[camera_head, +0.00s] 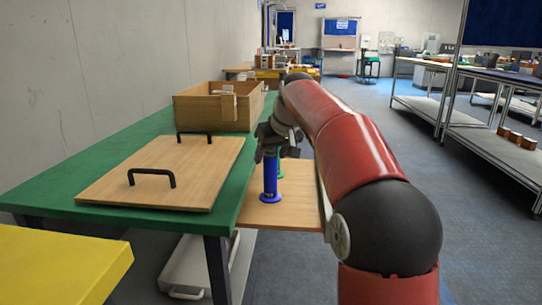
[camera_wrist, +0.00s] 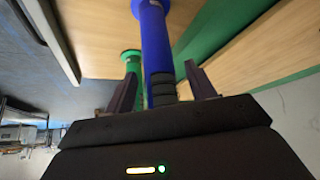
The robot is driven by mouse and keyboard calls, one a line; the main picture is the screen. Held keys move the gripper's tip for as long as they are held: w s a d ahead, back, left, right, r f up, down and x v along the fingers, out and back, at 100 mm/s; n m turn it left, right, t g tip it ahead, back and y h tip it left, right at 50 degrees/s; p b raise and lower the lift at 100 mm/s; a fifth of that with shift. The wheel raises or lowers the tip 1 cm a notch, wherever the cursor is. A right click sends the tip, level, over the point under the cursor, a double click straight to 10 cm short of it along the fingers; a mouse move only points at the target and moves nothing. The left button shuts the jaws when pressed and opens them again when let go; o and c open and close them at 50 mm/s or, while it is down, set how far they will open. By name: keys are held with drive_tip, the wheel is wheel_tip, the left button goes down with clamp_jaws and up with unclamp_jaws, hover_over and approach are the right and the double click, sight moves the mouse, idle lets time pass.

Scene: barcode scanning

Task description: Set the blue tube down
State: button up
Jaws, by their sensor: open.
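The blue tube (camera_head: 270,178) stands upright on a wooden side shelf (camera_head: 300,196) beside the green table. My gripper (camera_head: 271,143) is at the tube's top end. In the wrist view the blue tube (camera_wrist: 155,45), with a black ribbed end, lies between the two dark fingers of my gripper (camera_wrist: 162,92). The fingers are open, with a gap visible beside the tube. A green tube (camera_wrist: 131,66) stands close by on the shelf; in the head view it is mostly hidden behind the blue tube and my gripper.
A wooden board with two black handles (camera_head: 165,172) lies on the green table (camera_head: 95,168). An open wooden box (camera_head: 215,108) stands at the table's back. A yellow surface (camera_head: 60,265) is at the front left. Floor is clear to the right, before metal racks (camera_head: 500,140).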

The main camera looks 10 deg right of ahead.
drive_tip(key=p+v, duration=0.2)
drive_tip(key=v, duration=0.9)
drive_tip(key=s+f+m+p, duration=0.1)
drive_tip(key=s+f, duration=0.5)
drive_tip(key=s, duration=0.4)
drive_tip(key=s+a+f+m+h+p, duration=0.1)
drive_tip(key=s+f, duration=0.5)
drive_tip(key=s, duration=0.5)
drive_tip(key=s+f+m+p, duration=0.1)
drive_tip(key=s+f, duration=0.6)
drive_tip(key=s, duration=0.3)
drive_tip(key=shift+s+a+g+h, duration=0.3)
drive_tip(key=shift+a+g+h, duration=0.05)
drive_tip(key=shift+g+h, duration=0.05)
